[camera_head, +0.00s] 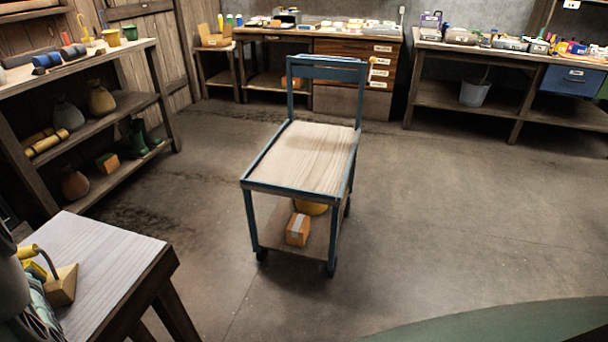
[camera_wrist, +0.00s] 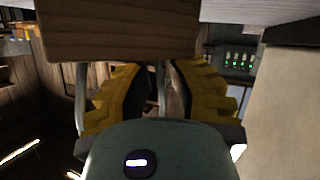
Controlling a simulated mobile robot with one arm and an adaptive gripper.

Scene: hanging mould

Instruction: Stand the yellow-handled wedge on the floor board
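The wedge is a wooden block (camera_head: 62,286) with a yellow handle (camera_head: 27,251) on a curved grey bar. It is at the lower left in the head view, over or on a pale-topped table. In the wrist view its wooden block (camera_wrist: 120,32) fills the top and hides part of my fingers. My gripper (camera_head: 38,270) is at the handle's side of the block. Its two yellow fingers (camera_wrist: 160,80) show a narrow gap, with thin metal rods near them. Whether they clamp the handle is hidden. No floor board can be made out for certain.
The pale table (camera_head: 100,262) is at the lower left. A blue trolley (camera_head: 315,155) stands mid-floor, its top bare. A flat green surface (camera_head: 500,325) lies at lower right. Shelves (camera_head: 90,130) stand left, workbenches (camera_head: 445,95) at the back. The floor right of the trolley is clear.

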